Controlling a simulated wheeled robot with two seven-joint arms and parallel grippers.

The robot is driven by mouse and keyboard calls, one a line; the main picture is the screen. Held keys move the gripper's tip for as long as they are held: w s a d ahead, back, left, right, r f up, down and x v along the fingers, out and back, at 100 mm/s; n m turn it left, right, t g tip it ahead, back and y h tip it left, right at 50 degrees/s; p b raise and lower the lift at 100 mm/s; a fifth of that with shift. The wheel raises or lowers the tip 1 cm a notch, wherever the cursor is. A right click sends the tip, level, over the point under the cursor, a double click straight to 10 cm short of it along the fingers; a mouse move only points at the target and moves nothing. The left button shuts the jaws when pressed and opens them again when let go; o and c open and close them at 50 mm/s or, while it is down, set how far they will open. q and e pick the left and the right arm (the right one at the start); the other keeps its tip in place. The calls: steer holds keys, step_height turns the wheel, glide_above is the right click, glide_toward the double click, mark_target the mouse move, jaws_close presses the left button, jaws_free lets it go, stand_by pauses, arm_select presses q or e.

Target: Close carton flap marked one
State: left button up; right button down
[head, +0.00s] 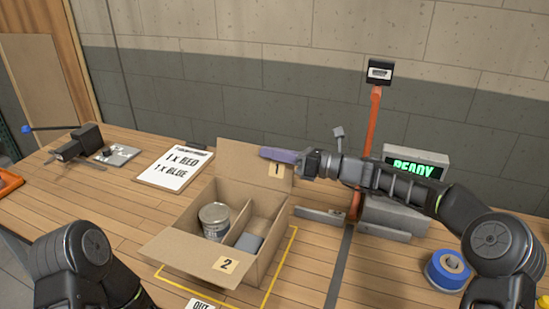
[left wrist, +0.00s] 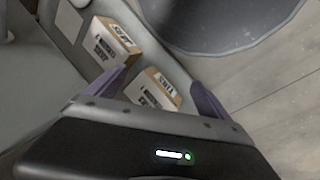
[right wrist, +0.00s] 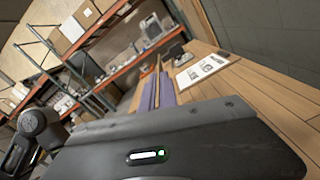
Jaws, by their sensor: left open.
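The open carton (head: 176,236) stands on the wooden table in the head view. Its far flap marked 1 (head: 240,163) stands raised along the back edge. The near flap marked 2 (head: 195,256) hangs outward at the front.
Inside the carton are a metal can (head: 214,218) and a grey item (head: 248,243), split by a divider. An order card (head: 175,168) lies behind left. A READY display (head: 414,167) and an orange post (head: 370,130) stand right. A blue tape roll (head: 447,270) sits at front right.

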arm_select(q)
steer(key=shift+f+b, duration=1.4)
steer(key=shift+f, duration=0.3)
arm_select(e)
steer(key=shift+s+a+r+n, duration=0.1)
steer(key=shift+s+a+n, duration=0.15)
steer(key=shift+s+n, duration=0.45)
steer(key=shift+s+a+r+n, duration=0.15)
steer(key=shift+s+n, duration=0.3)
steer(key=shift+n, duration=0.45)
steer(key=shift+a, duration=0.1)
steer(key=c, duration=1.6)
jaws_free()
steer(key=shift+c, duration=0.2)
arm_select(q)
steer(key=shift+f+b, duration=0.5)
arm_select(e)
steer(key=v, duration=0.8)
